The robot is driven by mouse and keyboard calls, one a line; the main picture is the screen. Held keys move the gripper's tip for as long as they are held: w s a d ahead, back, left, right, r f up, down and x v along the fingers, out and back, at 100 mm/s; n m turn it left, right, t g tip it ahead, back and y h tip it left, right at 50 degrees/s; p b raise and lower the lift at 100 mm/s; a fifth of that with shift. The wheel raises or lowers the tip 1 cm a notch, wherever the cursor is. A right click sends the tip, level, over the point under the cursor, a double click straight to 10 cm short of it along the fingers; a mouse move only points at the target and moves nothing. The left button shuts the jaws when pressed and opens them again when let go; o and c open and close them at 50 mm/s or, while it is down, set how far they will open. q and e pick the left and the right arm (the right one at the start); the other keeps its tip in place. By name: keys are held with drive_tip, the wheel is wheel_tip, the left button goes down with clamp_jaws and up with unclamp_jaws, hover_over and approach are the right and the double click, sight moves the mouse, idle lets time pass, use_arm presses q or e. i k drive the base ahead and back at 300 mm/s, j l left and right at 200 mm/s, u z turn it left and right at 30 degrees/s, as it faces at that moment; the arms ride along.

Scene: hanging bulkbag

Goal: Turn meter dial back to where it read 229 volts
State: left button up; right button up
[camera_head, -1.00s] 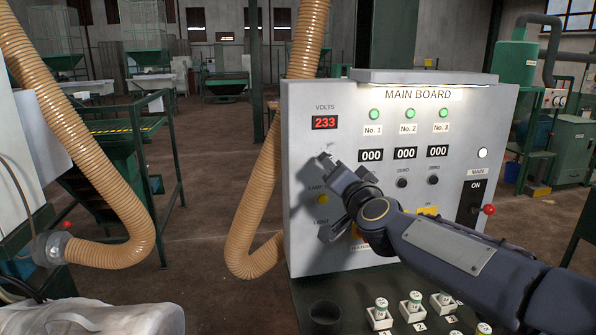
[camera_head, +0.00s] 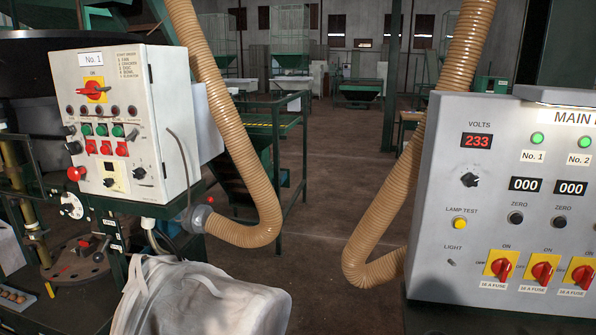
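The main board (camera_head: 436,225) is a light grey panel at the right of the view, cut off by the picture's edge. Its red VOLTS display (camera_head: 477,141) reads 233. The meter dial (camera_head: 469,180) is a small black knob with a pale pointer mark, just below the display. It shows uncovered, with nothing touching it. Neither of my grippers is in view.
A No. 1 control box (camera_head: 152,75) with knobs and buttons stands at the left. A white bulk bag (camera_head: 205,300) sits below it. Tan ribbed hoses (camera_head: 400,200) hang between the box and board. Yellow-plated red switches (camera_head: 502,266) line the board's lower part.

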sight(471, 180)
drive_tip(key=z, duration=1.5)
